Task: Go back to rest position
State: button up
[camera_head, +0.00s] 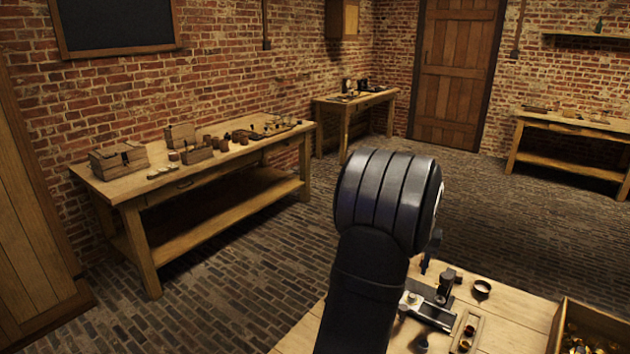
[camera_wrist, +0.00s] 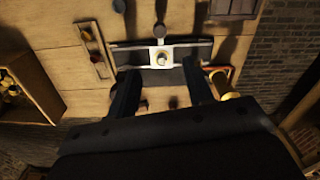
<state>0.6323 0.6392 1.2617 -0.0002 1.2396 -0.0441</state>
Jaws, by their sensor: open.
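In the wrist view my gripper (camera_wrist: 160,72) is open, its two dark fingers apart with nothing between them. It points down over a dark metal fixture (camera_wrist: 204,50) on the wooden table (camera_wrist: 62,40). A pale plate with a small round knob (camera_wrist: 161,59) sits at the middle of the fixture, just beyond the fingertips. In the head view my thick dark arm hides the gripper. The fixture shows there beside the arm as a grey and dark metal device (camera_head: 430,308).
A small wooden tray (camera_head: 467,331) with little parts and a dark bowl (camera_head: 482,288) stand near the fixture. A wooden crate (camera_head: 556,325) of brass-coloured pieces is at the right edge. A loaded workbench (camera_head: 127,191) stands along the left wall. The brick floor between is clear.

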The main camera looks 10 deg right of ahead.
notch_tip(320, 180, down, 15)
jog(key=shift+f, duration=0.1)
dwell(0.3)
